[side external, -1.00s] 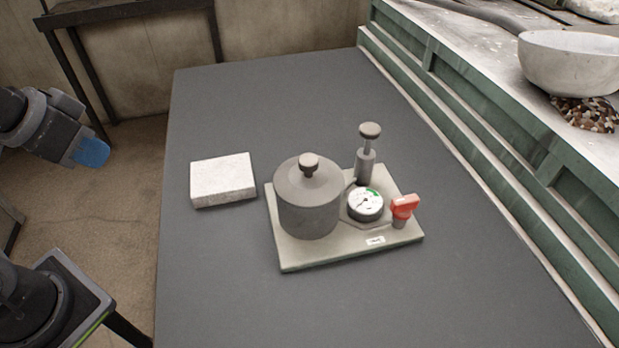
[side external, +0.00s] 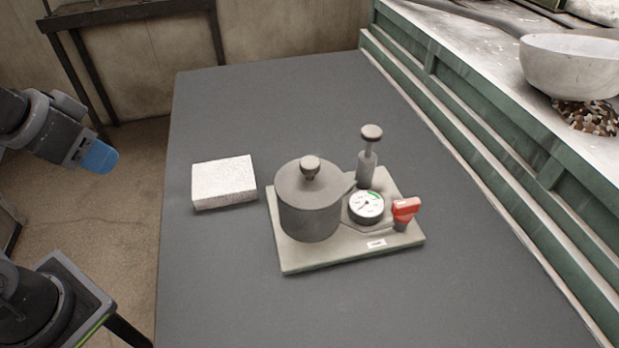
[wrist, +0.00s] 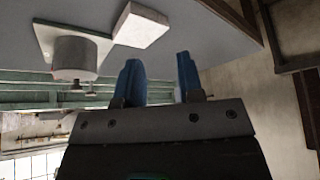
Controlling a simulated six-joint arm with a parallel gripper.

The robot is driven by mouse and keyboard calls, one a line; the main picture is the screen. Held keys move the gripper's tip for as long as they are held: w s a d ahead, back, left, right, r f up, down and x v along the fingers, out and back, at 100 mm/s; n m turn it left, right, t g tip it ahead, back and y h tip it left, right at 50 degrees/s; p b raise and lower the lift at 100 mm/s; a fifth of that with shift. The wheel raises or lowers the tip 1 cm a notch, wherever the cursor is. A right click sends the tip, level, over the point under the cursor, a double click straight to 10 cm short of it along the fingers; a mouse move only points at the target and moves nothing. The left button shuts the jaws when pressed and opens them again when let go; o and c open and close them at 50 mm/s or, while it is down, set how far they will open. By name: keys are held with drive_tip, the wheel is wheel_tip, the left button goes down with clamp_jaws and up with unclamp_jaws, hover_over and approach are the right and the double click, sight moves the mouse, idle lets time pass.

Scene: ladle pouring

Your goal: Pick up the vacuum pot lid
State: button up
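The vacuum pot (side external: 308,213) is a grey cylinder on a pale base plate (side external: 300,262) on the grey table. Its lid (side external: 328,181) sits on top, with a dark round knob (side external: 310,165) in the middle. The pot also shows in the wrist view (wrist: 75,55), upside down in the picture. My gripper (side external: 108,158) is at the left in the side view, off the table's left edge and well apart from the pot. In the wrist view its two blue fingers (wrist: 160,80) stand wide apart with nothing between them.
A white block (side external: 224,183) lies left of the pot. The base plate also carries a plunger pump (side external: 367,168), a round gauge (side external: 366,207) and a red valve handle (side external: 405,207). A white bowl (side external: 572,68) stands on the bench at right. The table's front is clear.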

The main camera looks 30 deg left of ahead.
drive_tip(key=o, duration=0.5)
drive_tip(key=shift+c, duration=0.2)
drive_tip(key=shift+r, duration=0.1)
wheel_tip(320, 180, up, 8)
drive_tip(key=n+g, duration=0.6)
drive_tip(key=n, duration=0.7)
hover_over(310, 162)
drive_tip(key=f, duration=0.7)
drive_tip(key=shift+w+a+f, duration=0.15)
drive_tip(key=shift+w+a, duration=0.05)
drive_tip(key=shift+s+d+f, duration=0.15)
drive_tip(key=shift+f, duration=2.55)
